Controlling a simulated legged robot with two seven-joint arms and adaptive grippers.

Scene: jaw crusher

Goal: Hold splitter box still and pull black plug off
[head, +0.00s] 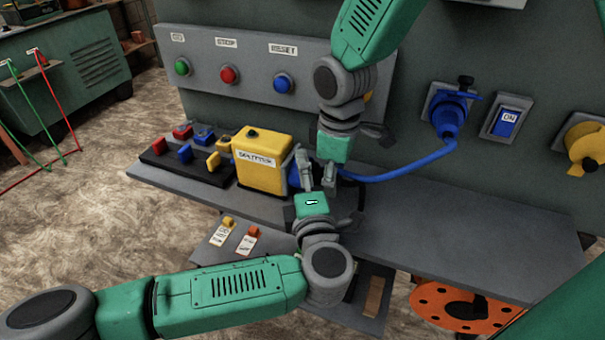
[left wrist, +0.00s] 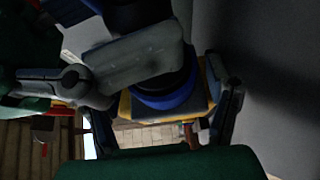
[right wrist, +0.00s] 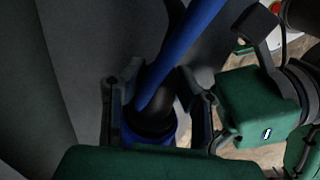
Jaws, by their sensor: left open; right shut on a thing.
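The yellow splitter box (head: 262,165) stands on the grey shelf with a white label. A blue socket (head: 294,174) is on its right side; it also shows in the left wrist view (left wrist: 165,98). My right gripper (head: 328,176) is shut on the black plug (right wrist: 160,92), which has a blue cable and sits at the blue socket in the right wrist view. My left gripper (head: 305,170) is open, close to the box's socket side. The box shows between its fingers in the left wrist view (left wrist: 124,106); contact cannot be told. The grippers mostly hide the plug in the head view.
The blue cable (head: 400,174) runs over the shelf to a blue wall connector (head: 447,115). A black block with coloured connectors (head: 185,160) is left of the box. A button panel (head: 235,75) is behind. The shelf's right part (head: 460,215) is clear.

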